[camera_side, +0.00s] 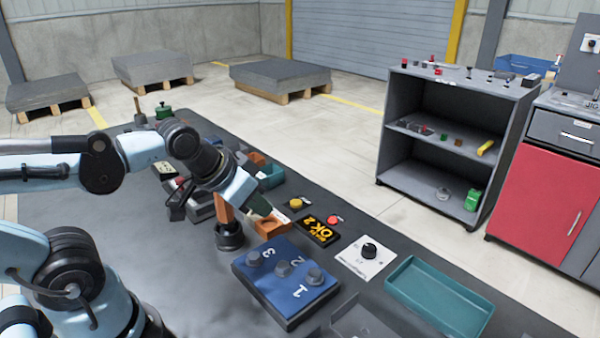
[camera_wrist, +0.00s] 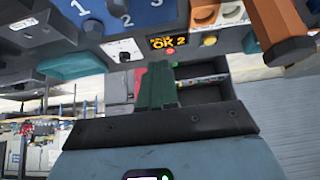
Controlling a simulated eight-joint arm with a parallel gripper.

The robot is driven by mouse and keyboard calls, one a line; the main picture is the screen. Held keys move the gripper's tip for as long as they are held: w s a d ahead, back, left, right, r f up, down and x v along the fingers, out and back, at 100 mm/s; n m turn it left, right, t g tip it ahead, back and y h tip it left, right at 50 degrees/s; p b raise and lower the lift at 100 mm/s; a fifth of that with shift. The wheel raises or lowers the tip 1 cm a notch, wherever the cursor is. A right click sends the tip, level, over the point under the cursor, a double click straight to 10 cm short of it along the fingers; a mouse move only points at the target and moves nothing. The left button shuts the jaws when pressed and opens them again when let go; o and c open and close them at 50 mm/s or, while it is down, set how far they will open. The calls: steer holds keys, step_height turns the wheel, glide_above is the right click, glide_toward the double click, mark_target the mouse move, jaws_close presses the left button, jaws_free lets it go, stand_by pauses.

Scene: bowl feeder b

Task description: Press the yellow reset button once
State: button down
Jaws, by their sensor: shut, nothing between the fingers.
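The yellow button (camera_side: 295,203) is round and sits toward the table's far edge, beside the dark display panel (camera_side: 318,232) that reads "OK 2" in yellow. In the wrist view the yellow button (camera_wrist: 209,40) shows at the upper right, clear of my fingers. My gripper (camera_side: 262,206) is shut and empty, tilted down in front of and to the left of the yellow button in the side view. In the wrist view the dark green fingers of my gripper (camera_wrist: 157,68) are together. I see a gap between them and the button; its exact size I cannot tell.
A red button (camera_side: 334,221) sits close to the yellow one. A blue panel (camera_side: 290,285) with several knobs, a black dial (camera_side: 370,250) on a white plate and a teal tray (camera_side: 440,297) lie nearby. An orange upright piece (camera_side: 224,208) stands just left of my gripper.

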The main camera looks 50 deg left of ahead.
steer(key=g+h, duration=0.1)
steer(key=h, duration=0.6)
glide_above(292, 201)
step_height(292, 201, down, 2)
steer(key=f, duration=0.1)
steer(key=shift+r+m, duration=0.25)
steer(key=shift+m, duration=0.15)
steer(key=shift+f, duration=0.1)
steer(key=shift+f, duration=4.3)
steer(key=shift+f, duration=0.1)
steer(key=shift+f, duration=0.35)
